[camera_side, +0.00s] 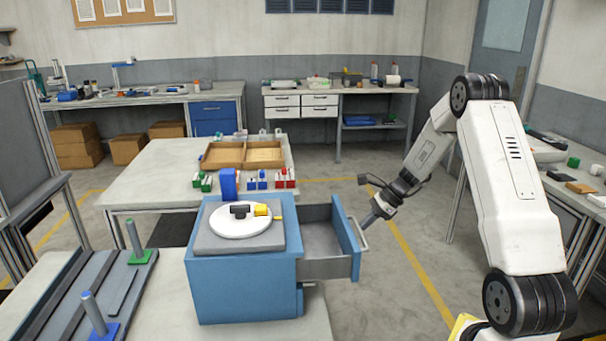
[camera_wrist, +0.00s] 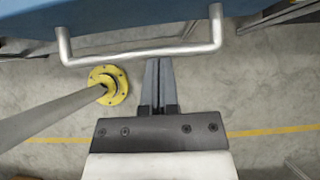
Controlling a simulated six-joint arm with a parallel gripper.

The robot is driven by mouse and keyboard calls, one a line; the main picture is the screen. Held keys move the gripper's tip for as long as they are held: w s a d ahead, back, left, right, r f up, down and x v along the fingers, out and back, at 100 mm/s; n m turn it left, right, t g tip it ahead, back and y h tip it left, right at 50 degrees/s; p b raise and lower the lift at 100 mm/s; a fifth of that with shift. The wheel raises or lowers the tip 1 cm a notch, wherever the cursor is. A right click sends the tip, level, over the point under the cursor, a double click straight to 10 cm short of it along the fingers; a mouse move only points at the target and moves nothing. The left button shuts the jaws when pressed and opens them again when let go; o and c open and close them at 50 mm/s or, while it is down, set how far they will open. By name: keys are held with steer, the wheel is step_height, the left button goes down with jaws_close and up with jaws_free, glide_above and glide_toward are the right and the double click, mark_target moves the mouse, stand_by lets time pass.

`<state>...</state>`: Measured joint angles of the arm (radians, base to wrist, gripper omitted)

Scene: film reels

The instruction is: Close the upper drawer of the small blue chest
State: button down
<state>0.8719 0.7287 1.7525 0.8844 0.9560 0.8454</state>
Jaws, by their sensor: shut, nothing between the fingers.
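The small blue chest (camera_side: 240,290) stands on a light table in the side view. Its upper drawer (camera_side: 322,241) is pulled out to the right, and its grey inside looks empty. The drawer's metal handle (camera_side: 358,232) faces my gripper; it also crosses the top of the wrist view (camera_wrist: 140,54). My gripper (camera_side: 367,224) is shut and empty, just outside the handle. In the wrist view its closed fingers (camera_wrist: 160,75) point at the handle bar, near its right half. I cannot tell whether they touch it. A lower drawer front (camera_side: 300,299) shows partly below and looks closed.
A grey slab with a white round plate (camera_side: 240,222) lies on the chest, with black and yellow parts on it. A wooden tray (camera_side: 222,156) and small coloured blocks stand on the table behind. Floor right of the drawer is clear.

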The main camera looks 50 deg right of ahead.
mark_target(340, 214)
steer(key=w+a, duration=0.9)
steer(key=shift+w+a, duration=0.35)
steer(key=shift+a, duration=0.05)
steer(key=shift+s, duration=0.1)
steer(key=s+d, duration=0.1)
steer(key=s+d+r, duration=0.1)
steer(key=s+d, duration=0.1)
steer(key=shift+d+r, duration=0.15)
steer(key=shift+d, duration=0.15)
steer(key=v, duration=0.9)
steer(key=a+n, duration=0.1)
steer(key=a, duration=0.1)
steer(key=a+n+g, duration=0.1)
steer(key=a+n, duration=0.1)
steer(key=s+a+n+g+h, duration=0.1)
steer(key=a, duration=0.2)
steer(key=shift+s+f+n, duration=0.1)
steer(key=shift+f+n, duration=0.3)
steer(key=s+a+f+n+h, duration=0.1)
steer(key=s+a+n+h, duration=0.1)
steer(key=s+a+n, duration=0.3)
steer(key=s+a+f+n+g+h, duration=0.1)
steer(key=s+a+n, duration=0.5)
steer(key=a+n, duration=0.7)
steer(key=n+h, duration=0.1)
steer(key=n, duration=0.3)
steer(key=shift+a+f+h, duration=0.3)
steer(key=shift+f, duration=0.1)
